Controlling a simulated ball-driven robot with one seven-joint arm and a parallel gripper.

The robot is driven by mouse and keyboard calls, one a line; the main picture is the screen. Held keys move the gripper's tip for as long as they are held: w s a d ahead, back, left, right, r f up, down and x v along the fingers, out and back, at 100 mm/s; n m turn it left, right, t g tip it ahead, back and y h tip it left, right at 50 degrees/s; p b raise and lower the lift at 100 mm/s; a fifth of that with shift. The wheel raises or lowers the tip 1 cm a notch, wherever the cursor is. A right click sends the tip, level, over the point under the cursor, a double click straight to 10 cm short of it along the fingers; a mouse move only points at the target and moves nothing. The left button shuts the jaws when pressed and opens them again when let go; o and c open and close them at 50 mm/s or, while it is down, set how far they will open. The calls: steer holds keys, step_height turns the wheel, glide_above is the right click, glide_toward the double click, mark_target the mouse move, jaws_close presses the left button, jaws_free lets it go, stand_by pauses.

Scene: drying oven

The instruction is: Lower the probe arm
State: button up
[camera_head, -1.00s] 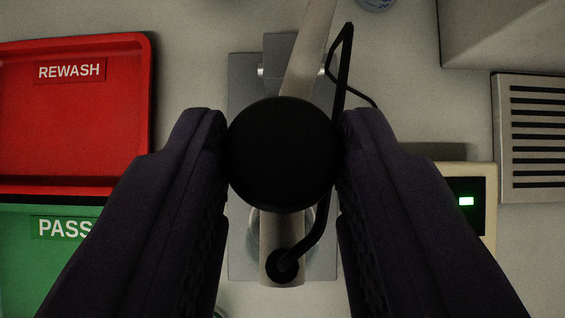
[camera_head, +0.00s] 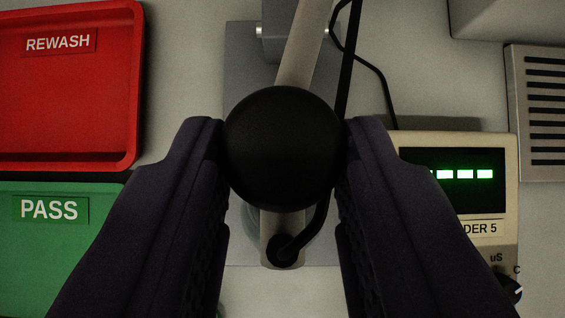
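The probe arm (camera_head: 303,52) is a pale bar that runs from a hinge bracket at the top centre down toward the bottom of the picture. A round black knob (camera_head: 282,150) sits on it. My gripper (camera_head: 283,160) is shut on the black knob, with one dark finger against each side. Below the knob, the arm's end carries a black probe fitting (camera_head: 283,251) with a black cable. Under it is a pale round shape, mostly hidden. The grey base plate (camera_head: 240,75) lies behind the arm.
A meter (camera_head: 467,185) with a lit green display stands at right, partly behind my finger. A red REWASH tray (camera_head: 65,110) and a green PASS tray (camera_head: 50,245) lie at left. A slotted vent panel (camera_head: 535,110) is at upper right.

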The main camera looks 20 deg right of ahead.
steer(key=o, duration=0.4)
steer(key=shift+s+a+f, duration=0.15)
steer(key=shift+s+f, duration=0.1)
steer(key=shift+f, duration=0.2)
steer(key=shift+c, duration=0.2)
steer(key=shift+o, duration=0.3)
steer(key=shift+r, duration=0.3)
steer(key=p+v, duration=0.2)
steer(key=v, duration=0.5)
steer(key=shift+s+r+p, duration=0.15)
steer(key=shift+r+p, duration=0.05)
steer(key=shift+p, duration=0.1)
